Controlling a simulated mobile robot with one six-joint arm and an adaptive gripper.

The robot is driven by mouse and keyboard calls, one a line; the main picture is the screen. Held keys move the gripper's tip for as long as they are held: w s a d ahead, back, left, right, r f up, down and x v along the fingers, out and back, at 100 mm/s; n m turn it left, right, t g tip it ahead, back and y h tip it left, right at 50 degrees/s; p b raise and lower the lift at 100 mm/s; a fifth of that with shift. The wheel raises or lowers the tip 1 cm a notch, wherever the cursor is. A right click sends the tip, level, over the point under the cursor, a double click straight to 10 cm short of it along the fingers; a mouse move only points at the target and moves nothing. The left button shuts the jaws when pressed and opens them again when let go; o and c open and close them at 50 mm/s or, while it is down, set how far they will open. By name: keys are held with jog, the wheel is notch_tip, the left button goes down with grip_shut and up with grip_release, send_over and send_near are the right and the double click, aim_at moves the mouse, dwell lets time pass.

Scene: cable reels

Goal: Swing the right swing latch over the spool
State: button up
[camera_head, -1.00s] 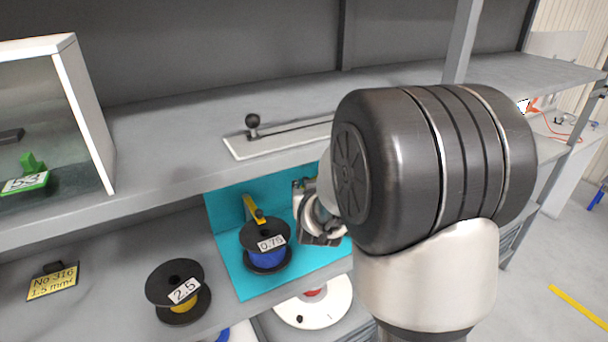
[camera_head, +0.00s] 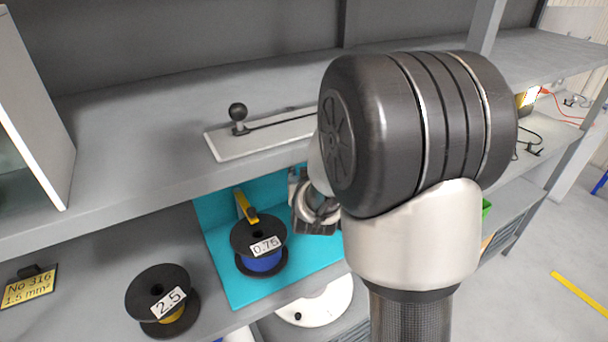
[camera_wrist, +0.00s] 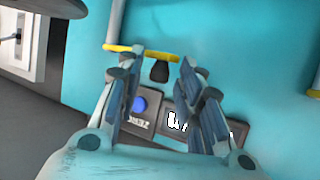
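A black spool with blue wire, labelled 0.75 (camera_head: 263,263), stands on a cyan panel (camera_head: 222,285) in the head view. A yellow latch (camera_head: 243,204) reaches to the spool's top from behind on its left. The right swing latch is hidden behind my arm there. In the wrist view a yellow latch bar (camera_wrist: 130,49) with a black knob (camera_wrist: 159,71), apparently the right one, sits on a white post away from any spool. My gripper (camera_wrist: 157,88) is open, with the knob between or just beyond its fingertips; contact is unclear. My gripper also shows partly right of the spool (camera_head: 315,212).
A spool labelled 2.5 (camera_head: 162,300) stands left of the panel. A white plate with a black ball knob (camera_head: 238,112) lies on the shelf above. A yellow tag (camera_head: 28,287) lies far left. Another yellow piece (camera_wrist: 314,93) is at the wrist view's right edge.

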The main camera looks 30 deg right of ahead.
grip_shut()
